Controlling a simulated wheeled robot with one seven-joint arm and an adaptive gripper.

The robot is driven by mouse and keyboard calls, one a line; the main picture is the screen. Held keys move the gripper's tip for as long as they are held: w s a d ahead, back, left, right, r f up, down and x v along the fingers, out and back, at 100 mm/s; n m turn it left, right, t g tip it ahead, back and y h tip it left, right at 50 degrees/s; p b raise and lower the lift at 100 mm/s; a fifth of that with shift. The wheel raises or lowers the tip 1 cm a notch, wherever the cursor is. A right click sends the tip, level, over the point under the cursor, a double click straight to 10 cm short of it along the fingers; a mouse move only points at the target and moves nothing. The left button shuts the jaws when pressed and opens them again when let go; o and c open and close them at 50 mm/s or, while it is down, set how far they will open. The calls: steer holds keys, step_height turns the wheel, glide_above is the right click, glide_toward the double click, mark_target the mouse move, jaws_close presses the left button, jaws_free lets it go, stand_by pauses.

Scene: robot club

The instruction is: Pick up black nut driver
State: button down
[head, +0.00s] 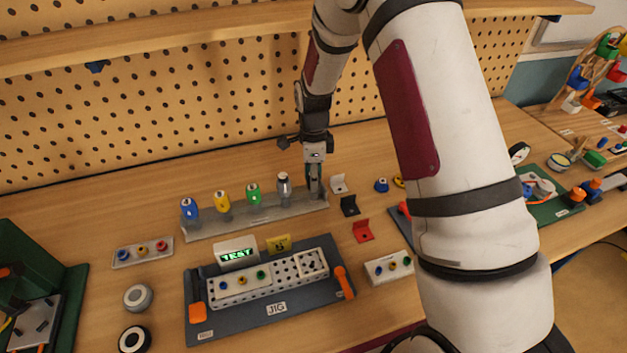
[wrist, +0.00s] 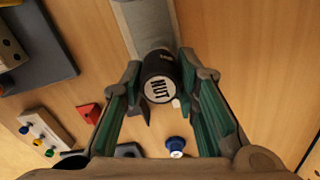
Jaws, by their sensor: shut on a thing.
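The black nut driver (wrist: 158,88) shows in the wrist view as a dark round cap with a white "NUT" label. My gripper (wrist: 160,98) has its two green-padded fingers closed on either side of it. In the head view my gripper (head: 314,182) points down at the right end of the long grey rack (head: 237,220), and its fingers mostly hide the driver there. I cannot tell whether the driver's lower end is still in the rack.
Blue (head: 189,208), yellow (head: 223,201), green (head: 253,193) and grey (head: 284,185) drivers stand in the rack to the left. A white bracket (head: 339,183), black bracket (head: 350,206) and red bracket (head: 362,231) lie to the right. The jig board (head: 240,316) is in front.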

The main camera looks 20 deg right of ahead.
step_height(320, 180, up, 10)
steer(key=shift+b, duration=0.75)
steer(key=c, duration=2)
jaws_free()
steer(key=shift+c, duration=1.5)
steer(key=shift+r+p, duration=0.55)
steer(key=shift+r, duration=1.2)
